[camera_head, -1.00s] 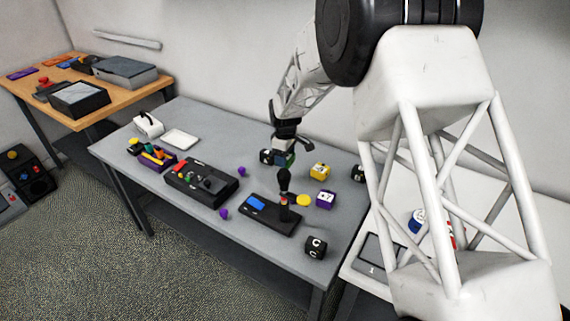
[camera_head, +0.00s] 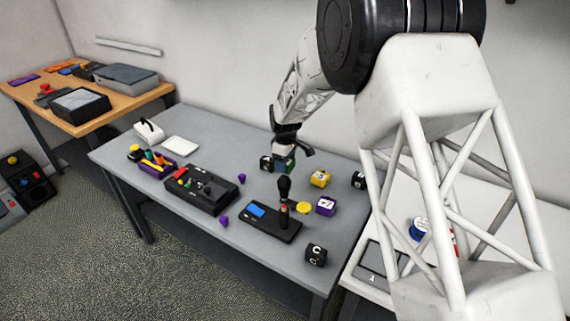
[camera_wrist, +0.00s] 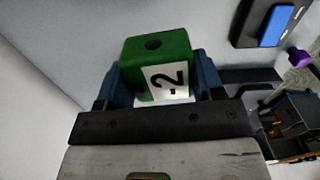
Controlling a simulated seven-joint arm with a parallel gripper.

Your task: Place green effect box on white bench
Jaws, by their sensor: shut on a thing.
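The green effect box (camera_wrist: 150,50) has a white label reading "-2" and sits between my fingers in the wrist view. My gripper (camera_wrist: 158,85) is shut on it, with blue fingers on both sides. In the head view my gripper (camera_head: 284,162) is over the back of the grey table, and the green box (camera_head: 283,166) shows only partly below it. I cannot tell whether the box touches the table. The white bench (camera_head: 353,285) is at the right, partly hidden behind my arm.
Yellow (camera_head: 320,178), purple (camera_head: 326,205) and black boxes (camera_head: 316,255) stand on the grey table (camera_head: 225,135). A black device with a blue screen (camera_head: 268,222) and a joystick lies mid-table. A dark tablet (camera_head: 384,262) and a blue round item (camera_head: 418,228) occupy the white bench.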

